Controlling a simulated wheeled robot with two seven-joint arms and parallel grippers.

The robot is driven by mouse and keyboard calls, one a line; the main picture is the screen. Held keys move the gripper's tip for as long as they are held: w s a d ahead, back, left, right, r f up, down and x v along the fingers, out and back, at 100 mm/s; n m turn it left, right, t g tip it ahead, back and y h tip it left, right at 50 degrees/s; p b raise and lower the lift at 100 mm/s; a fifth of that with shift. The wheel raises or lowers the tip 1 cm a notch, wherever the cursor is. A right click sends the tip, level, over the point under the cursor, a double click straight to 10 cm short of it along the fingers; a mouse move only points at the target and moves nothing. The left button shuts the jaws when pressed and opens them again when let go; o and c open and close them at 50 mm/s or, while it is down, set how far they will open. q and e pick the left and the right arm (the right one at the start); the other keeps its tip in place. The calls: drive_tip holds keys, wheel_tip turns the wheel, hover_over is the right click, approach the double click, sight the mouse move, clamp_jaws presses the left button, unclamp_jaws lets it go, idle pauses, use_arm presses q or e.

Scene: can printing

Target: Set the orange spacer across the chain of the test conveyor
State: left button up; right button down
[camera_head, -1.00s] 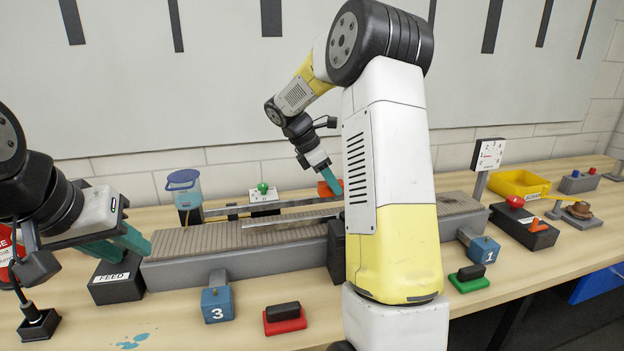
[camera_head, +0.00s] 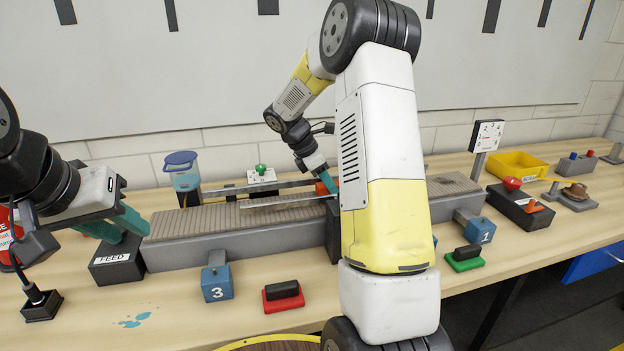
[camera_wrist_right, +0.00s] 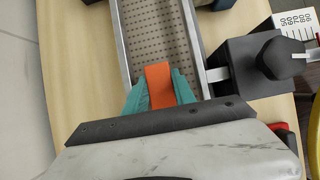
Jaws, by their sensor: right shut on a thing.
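The orange spacer (camera_wrist_right: 160,84) is between the teal fingers of my right gripper (camera_wrist_right: 160,92), which is shut on it. In the head view a small part of the orange spacer (camera_head: 322,187) shows beside the teal fingers of my right gripper (camera_head: 333,183), just over the conveyor's far side. The test conveyor (camera_head: 240,222), with a grey ribbed chain, runs across the bench; my right arm hides its middle. In the wrist view the spacer lies in front of the chain (camera_wrist_right: 158,30); I cannot tell whether it touches. My left gripper (camera_head: 120,222) is near the FEED block, its fingers apart.
Rails run along the conveyor. A FEED block (camera_head: 117,260), blue block 3 (camera_head: 217,284), red-based block (camera_head: 283,297) and green-based block (camera_head: 465,260) stand in front. A blue-lidded jar (camera_head: 183,172) is behind. A yellow bin (camera_head: 517,164) stands right. The front bench has free room.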

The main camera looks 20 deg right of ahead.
drive_tip(key=shift+f, duration=0.5)
drive_tip(key=c, duration=0.9)
unclamp_jaws()
drive_tip(key=shift+c, duration=0.2)
